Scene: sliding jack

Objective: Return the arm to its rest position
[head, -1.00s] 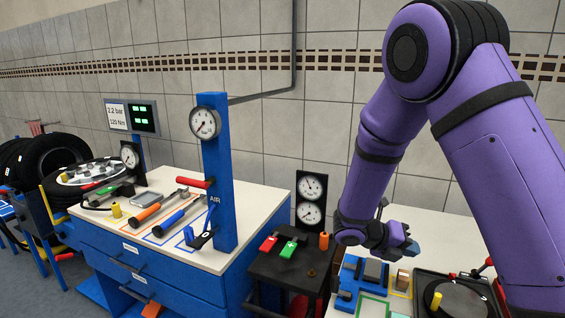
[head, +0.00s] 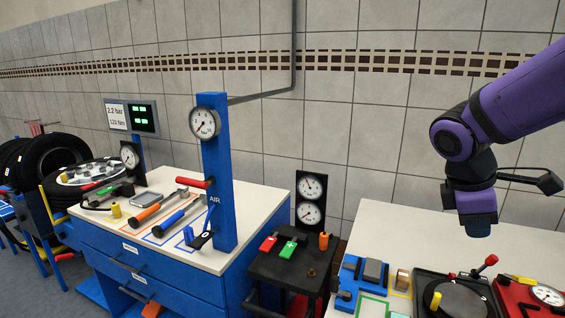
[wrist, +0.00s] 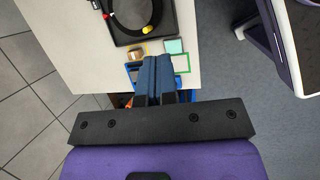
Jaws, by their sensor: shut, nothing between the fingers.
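My purple arm (head: 520,98) reaches in from the right edge in the head view. My gripper (head: 479,222) hangs pointing down above the right-hand white bench, clear of everything on it. In the wrist view the two blue fingers of my gripper (wrist: 159,78) lie side by side, shut, with nothing between them. The fingers partly hide a blue fixture on the bench below.
Below on the white bench (head: 410,228) are a black tray with a round plate (head: 459,300), a red unit with a gauge (head: 546,296) and a blue fixture (head: 350,283). A blue gauge post (head: 218,170) stands on the left bench. Space above the right bench is open.

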